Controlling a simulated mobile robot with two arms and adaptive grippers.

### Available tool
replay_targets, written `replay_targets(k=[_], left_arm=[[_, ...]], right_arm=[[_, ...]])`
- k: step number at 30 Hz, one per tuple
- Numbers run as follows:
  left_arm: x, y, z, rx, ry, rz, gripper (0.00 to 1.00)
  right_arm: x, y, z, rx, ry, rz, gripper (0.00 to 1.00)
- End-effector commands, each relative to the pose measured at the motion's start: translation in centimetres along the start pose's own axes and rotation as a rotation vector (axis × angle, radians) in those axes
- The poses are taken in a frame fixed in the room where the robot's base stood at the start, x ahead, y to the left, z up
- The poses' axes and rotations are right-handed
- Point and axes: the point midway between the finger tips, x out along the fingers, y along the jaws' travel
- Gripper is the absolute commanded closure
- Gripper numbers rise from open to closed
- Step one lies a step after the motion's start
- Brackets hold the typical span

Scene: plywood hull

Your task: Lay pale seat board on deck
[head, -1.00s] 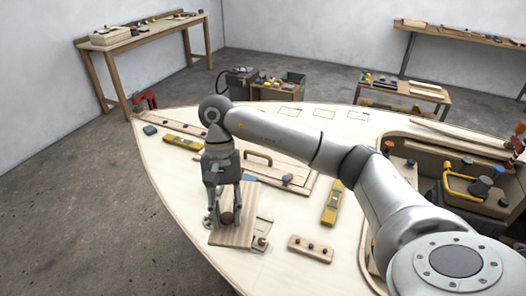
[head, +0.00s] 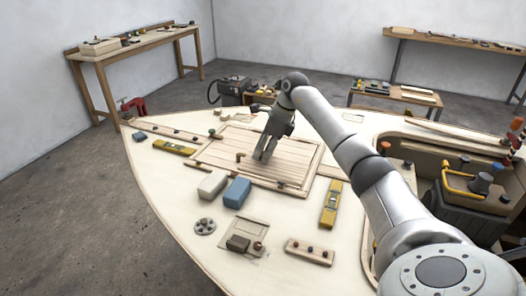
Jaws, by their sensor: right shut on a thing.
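My right gripper (head: 263,157) reaches down over a pale, lined wooden board (head: 285,174) on the deck (head: 175,190). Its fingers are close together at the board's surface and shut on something. The grip itself is too small to make out, but the board is the thing at the fingertips. A small brown knob (head: 240,158) stands just left of the fingers. The board appears to lie flat within a pale wooden frame; I cannot tell whether it touches all round. My left gripper is not in view.
A white block (head: 212,184) and a blue block (head: 237,192) stand just in front of the board. Yellow levels (head: 331,204) lie on the deck, with a grey disc (head: 205,226), a dark block (head: 238,243) and a peg strip (head: 309,251) nearer. An open well (head: 425,153) is at right.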

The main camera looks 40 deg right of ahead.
Motion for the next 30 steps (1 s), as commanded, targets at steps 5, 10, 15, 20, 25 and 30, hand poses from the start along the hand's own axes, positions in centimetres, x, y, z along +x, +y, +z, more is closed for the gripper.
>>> replay_targets(k=[5, 10, 15, 20, 25, 30], left_arm=[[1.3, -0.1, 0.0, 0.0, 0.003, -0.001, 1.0], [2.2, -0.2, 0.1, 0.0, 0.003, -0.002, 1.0], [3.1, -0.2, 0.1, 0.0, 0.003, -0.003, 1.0], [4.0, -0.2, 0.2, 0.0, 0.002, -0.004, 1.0], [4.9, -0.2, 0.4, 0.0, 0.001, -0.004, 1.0], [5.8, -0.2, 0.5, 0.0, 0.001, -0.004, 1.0]], right_arm=[[1.5, 0.0, -0.6, -0.002, 0.0, 0.001, 1.0], [2.6, -0.1, -0.9, -0.003, -0.001, 0.001, 1.0], [3.7, -0.1, -1.4, -0.004, 0.0, 0.001, 1.0], [4.8, -0.1, -1.8, -0.005, 0.0, 0.002, 1.0], [5.9, -0.2, -2.2, -0.005, -0.001, 0.003, 1.0], [6.9, -0.3, -2.6, -0.004, 0.0, 0.001, 1.0]])
